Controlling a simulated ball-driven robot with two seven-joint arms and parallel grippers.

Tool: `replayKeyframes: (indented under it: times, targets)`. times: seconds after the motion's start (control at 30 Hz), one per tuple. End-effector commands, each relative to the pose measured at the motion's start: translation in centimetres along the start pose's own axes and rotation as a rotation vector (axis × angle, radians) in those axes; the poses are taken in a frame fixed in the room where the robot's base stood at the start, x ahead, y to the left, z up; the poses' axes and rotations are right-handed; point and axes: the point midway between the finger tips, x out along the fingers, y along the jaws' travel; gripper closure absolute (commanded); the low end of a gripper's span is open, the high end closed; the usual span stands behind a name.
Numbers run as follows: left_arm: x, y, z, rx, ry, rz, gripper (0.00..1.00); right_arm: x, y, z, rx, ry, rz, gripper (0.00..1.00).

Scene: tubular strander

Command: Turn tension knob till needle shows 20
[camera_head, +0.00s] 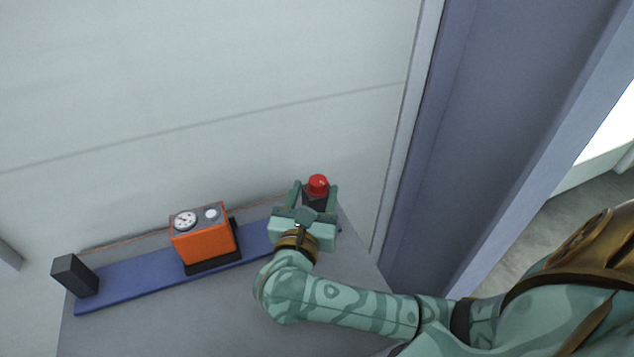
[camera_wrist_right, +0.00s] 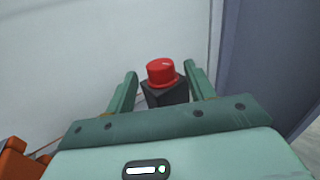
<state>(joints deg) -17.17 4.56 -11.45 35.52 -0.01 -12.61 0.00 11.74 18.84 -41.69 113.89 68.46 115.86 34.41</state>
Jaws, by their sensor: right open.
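The red tension knob (camera_head: 318,185) sits on top of a black block (camera_head: 314,201) at the right end of a blue rail (camera_head: 142,274). In the right wrist view the knob (camera_wrist_right: 161,71) shows between the two fingers, with a pale mark on its top. My right gripper (camera_head: 313,190) is open, its fingers on either side of the knob with visible gaps. The orange box (camera_head: 204,243) on the rail carries a round white dial (camera_head: 185,220) with a dark needle, too small to read. My left gripper is out of view.
A small white round part (camera_head: 211,214) sits beside the dial on the orange box. A black block (camera_head: 75,276) stands at the rail's left end. A pale wall (camera_head: 200,90) rises behind the grey table (camera_head: 230,315), and a blue-grey post (camera_head: 500,110) stands to the right.

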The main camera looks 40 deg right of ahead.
Motion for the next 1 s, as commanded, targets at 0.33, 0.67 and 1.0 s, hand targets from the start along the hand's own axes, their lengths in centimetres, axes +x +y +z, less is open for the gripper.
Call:
replayKeyframes:
  times: [0.33,0.67,1.0]
  targets:
    - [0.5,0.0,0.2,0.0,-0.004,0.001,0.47,3.6,0.0,0.0,-0.001,0.0,0.0,0.46]
    - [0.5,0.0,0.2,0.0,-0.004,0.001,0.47,3.6,0.0,0.0,-0.002,0.0,0.0,0.71]
    - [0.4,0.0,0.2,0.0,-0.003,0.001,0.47,3.6,0.1,0.0,0.004,0.005,-0.074,0.9]
